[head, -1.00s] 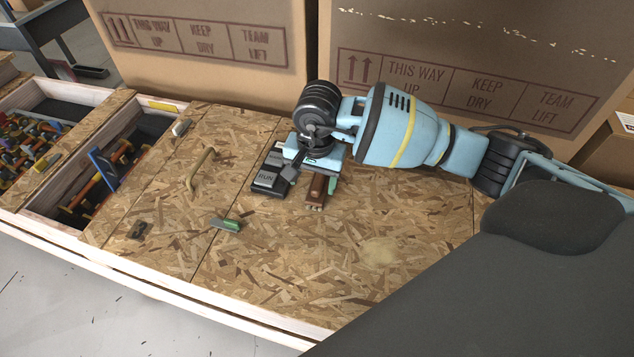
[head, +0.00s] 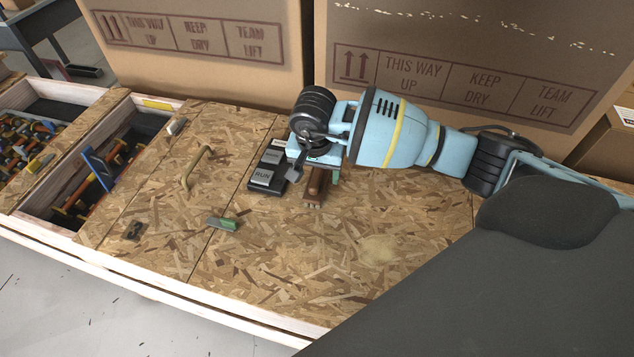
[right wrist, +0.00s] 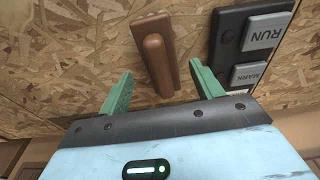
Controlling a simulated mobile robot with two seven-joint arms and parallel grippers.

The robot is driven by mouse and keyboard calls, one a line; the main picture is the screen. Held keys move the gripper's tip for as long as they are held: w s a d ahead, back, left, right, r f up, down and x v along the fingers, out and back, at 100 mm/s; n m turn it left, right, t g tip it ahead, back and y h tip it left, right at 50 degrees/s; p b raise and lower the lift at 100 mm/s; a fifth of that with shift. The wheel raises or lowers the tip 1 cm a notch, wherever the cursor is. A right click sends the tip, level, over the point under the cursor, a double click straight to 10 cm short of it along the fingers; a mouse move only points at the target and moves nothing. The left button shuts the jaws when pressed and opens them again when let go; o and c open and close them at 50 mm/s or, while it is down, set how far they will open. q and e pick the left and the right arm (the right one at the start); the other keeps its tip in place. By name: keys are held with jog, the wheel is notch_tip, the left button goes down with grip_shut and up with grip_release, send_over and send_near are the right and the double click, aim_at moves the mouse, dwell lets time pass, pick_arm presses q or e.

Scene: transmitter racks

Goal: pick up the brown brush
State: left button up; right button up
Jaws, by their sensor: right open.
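The brown brush (head: 316,187) lies on the chipboard top, partly hidden beneath my right gripper in the head view. In the right wrist view the brown brush (right wrist: 158,55) shows as a long, rounded brown block. My right gripper (head: 314,170) is over the far end of the brush. In the right wrist view its two green fingers (right wrist: 163,82) stand open, one on each side of the brush's line, with a gap on both sides. Nothing is between the fingertips that they grip. My left gripper is not in view.
A black panel with RUN and MARK keys (head: 264,178) lies close left of the brush. A small green-and-grey item (head: 223,223) and a tan handle (head: 196,167) are farther left. Large cardboard boxes (head: 440,60) stand behind. Open bins with tools are at far left.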

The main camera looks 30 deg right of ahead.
jog(key=shift+w+d+f, duration=0.1)
jog(key=shift+w+f, duration=0.1)
jog(key=shift+f, duration=1.25)
jog(key=shift+c, duration=0.2)
jog(key=c, duration=1)
jog(key=shift+c, duration=0.2)
jog(key=shift+r, duration=0.1)
